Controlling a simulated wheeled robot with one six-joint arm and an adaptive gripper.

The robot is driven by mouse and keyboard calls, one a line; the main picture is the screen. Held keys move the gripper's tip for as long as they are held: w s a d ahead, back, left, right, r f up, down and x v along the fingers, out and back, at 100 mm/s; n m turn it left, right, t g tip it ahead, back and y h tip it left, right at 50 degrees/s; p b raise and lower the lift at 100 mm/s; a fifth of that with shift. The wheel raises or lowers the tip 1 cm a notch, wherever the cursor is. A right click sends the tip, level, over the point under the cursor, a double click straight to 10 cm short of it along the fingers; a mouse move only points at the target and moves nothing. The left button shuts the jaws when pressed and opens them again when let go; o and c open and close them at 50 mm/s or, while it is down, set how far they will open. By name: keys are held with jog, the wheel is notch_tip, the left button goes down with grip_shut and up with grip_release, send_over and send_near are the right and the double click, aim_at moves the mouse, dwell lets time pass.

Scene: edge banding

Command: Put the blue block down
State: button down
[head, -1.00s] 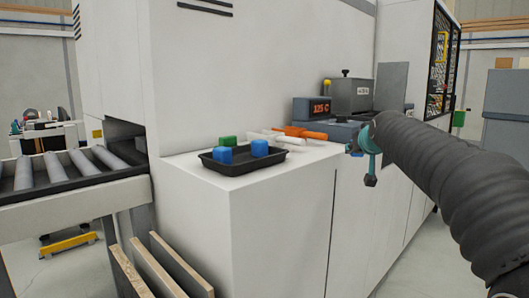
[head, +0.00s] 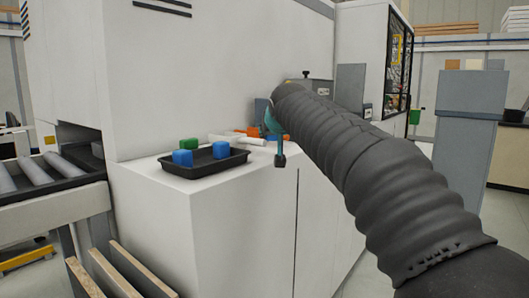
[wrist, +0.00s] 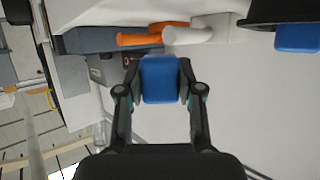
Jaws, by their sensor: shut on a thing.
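My gripper (wrist: 160,72) is shut on a blue block (wrist: 161,80), which sits between its two fingers in the wrist view. In the head view my arm hides the held block, and only a teal and dark part near the gripper shows beyond the arm. A black tray (head: 205,165) stands on the white cabinet top, left of my gripper. Two other blue blocks, one at the left (head: 182,158) and one at the right (head: 221,149), and a green block (head: 188,144) are in it. The tray's dark edge (wrist: 265,14) shows at top right in the wrist view.
White (head: 238,139) and orange (head: 254,132) tools lie behind the tray, close to my gripper. A grey unit (head: 318,84) stands behind my arm. The white machine wall rises behind the cabinet top. A roller conveyor (head: 38,180) is at the left.

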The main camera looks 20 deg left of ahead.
aim_at(266, 159)
jog(key=shift+a+f, duration=0.5)
jog(key=shift+a, duration=0.3)
jog(key=shift+f+b, duration=0.45)
jog(key=shift+f, duration=1.55)
jog(key=shift+f, duration=0.15)
jog(key=c, duration=1)
grip_release()
